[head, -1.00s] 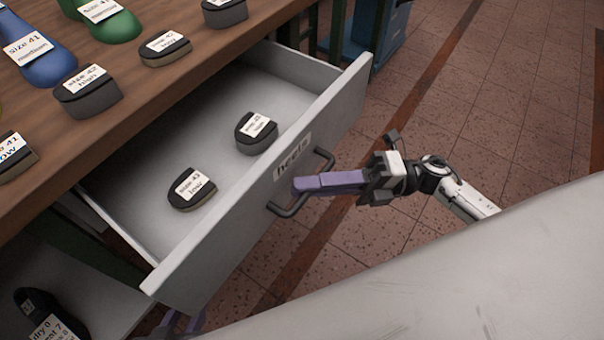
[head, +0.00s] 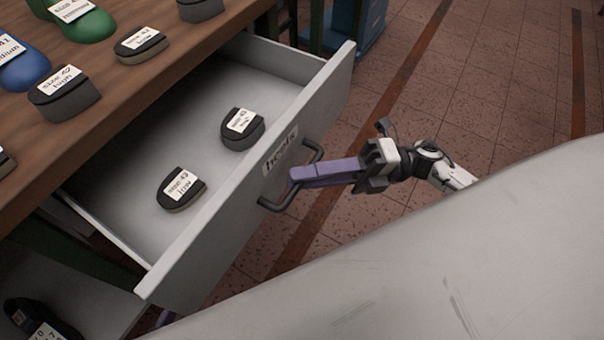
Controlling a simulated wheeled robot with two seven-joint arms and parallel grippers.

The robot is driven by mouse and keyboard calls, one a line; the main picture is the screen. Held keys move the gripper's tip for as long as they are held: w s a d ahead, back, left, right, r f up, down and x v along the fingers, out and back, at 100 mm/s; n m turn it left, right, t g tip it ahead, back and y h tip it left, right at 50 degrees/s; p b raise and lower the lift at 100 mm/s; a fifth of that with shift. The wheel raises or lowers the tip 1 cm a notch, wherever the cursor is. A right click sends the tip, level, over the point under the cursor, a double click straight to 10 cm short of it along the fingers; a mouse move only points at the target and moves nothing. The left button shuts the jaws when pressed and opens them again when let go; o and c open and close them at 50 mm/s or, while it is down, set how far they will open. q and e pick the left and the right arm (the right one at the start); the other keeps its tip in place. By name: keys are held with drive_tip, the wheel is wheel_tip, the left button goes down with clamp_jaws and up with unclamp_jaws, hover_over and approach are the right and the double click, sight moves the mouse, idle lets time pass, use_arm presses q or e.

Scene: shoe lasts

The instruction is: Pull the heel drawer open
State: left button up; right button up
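The heel drawer (head: 232,210) is a light grey box with a "heels" label (head: 281,150) on its front. It stands well out from under the wooden table. Two dark labelled heel pieces lie inside, one farther back (head: 243,130) and one nearer (head: 181,190). A dark bar handle (head: 275,206) is on the front. My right gripper (head: 294,178) has its purple fingers close together across the handle and looks shut on it. A small purple piece, apparently my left gripper (head: 165,318), shows below the drawer; its fingertips are hidden.
The wooden tabletop (head: 130,88) carries several dark heel pieces plus blue and green lasts. A dark labelled shoe piece (head: 38,322) lies on a lower shelf at bottom left. A blue object (head: 357,30) stands behind the drawer. Tiled floor is open to the right.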

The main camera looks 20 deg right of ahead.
use_arm(q)
drive_tip(key=shift+w+f+b, duration=0.1)
drive_tip(key=shift+f+b, duration=0.15)
drive_tip(key=shift+b, duration=0.25)
use_arm(e)
drive_tip(key=v, duration=0.9)
drive_tip(key=shift+d, duration=0.2)
use_arm(q)
drive_tip(key=shift+f, duration=0.1)
